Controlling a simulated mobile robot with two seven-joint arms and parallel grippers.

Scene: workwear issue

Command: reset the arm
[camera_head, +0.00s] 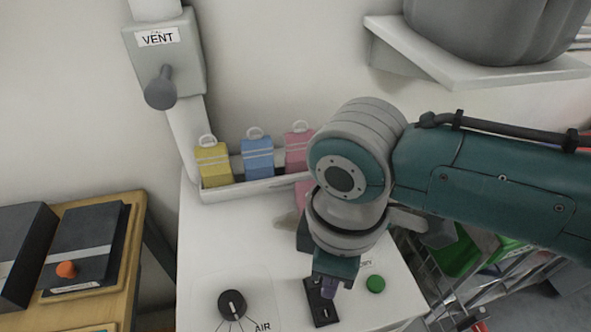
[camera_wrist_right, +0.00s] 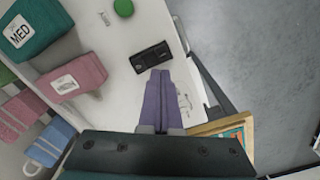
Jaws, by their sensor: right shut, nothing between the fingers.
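My right arm (camera_head: 490,180) reaches in from the right across the white counter (camera_head: 240,240). My right gripper (camera_head: 329,288) points down over a small black panel (camera_head: 318,312) on the counter top. In the right wrist view its purple fingers (camera_wrist_right: 161,78) lie together, shut with nothing between them, and their tips end beside the black panel (camera_wrist_right: 150,57). I cannot tell whether they touch it. My left gripper is not in view.
A green button (camera_head: 375,284) and a black AIR knob (camera_head: 232,304) flank the panel. Yellow (camera_head: 213,165), blue (camera_head: 257,157) and pink (camera_head: 298,150) bags stand in a rear tray. A VENT box (camera_head: 185,60) hangs behind. A green MED bag (camera_wrist_right: 35,35) shows in the wrist view.

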